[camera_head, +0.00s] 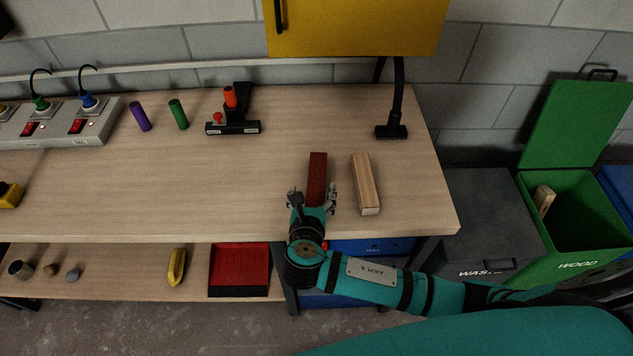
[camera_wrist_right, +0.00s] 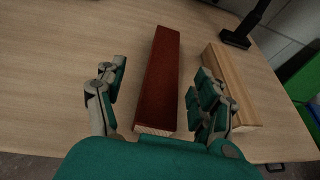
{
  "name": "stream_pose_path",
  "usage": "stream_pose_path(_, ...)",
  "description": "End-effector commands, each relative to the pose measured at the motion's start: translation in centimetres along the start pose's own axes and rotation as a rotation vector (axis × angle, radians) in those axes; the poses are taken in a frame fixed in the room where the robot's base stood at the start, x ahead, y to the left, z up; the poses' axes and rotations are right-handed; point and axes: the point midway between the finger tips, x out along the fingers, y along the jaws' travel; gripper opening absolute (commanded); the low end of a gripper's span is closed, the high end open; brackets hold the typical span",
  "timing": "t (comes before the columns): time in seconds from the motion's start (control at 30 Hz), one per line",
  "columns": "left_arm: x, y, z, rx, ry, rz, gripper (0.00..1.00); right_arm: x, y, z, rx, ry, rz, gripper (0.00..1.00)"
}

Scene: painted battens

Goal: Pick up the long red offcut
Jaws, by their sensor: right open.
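The long red offcut (camera_head: 318,172) lies on the workbench, its length running away from me. My right gripper (camera_head: 313,198) is open over its near end in the head view. In the right wrist view the red offcut (camera_wrist_right: 160,77) lies between the two spread fingers of my right gripper (camera_wrist_right: 158,95), with a gap on each side. Its bare wood near end shows pale. In the head view, part of the near end is hidden by the gripper. My left gripper is not in view.
A plain wood offcut (camera_head: 365,184) lies close to the right of the red one; the right finger is beside it. A lamp base (camera_head: 391,131) stands behind. A green wood bin (camera_head: 579,238) and a grey waste bin (camera_head: 489,226) stand right of the workbench (camera_head: 235,200).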

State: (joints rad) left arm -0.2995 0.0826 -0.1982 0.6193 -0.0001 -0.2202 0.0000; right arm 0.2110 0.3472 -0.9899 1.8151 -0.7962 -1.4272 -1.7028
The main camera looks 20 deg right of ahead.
Motion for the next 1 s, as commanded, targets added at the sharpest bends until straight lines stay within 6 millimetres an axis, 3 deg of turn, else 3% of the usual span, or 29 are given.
stream_pose_path(0.17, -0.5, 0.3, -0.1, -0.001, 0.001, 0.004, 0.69, 1.2, -0.2, 0.1, 0.000, -0.002, -0.002, 0.70)
stream_pose_path(0.43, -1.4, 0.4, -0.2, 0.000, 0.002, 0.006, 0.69, 5.0, -0.7, -0.2, 0.000, -0.001, -0.002, 0.70)
stream_pose_path(0.73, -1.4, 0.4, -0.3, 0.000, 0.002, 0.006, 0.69, 5.6, -0.7, -0.4, 0.002, 0.001, 0.000, 0.70)
stream_pose_path(1.0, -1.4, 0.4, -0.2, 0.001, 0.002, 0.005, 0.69, 5.5, -0.7, -0.4, 0.001, 0.001, 0.000, 0.36)
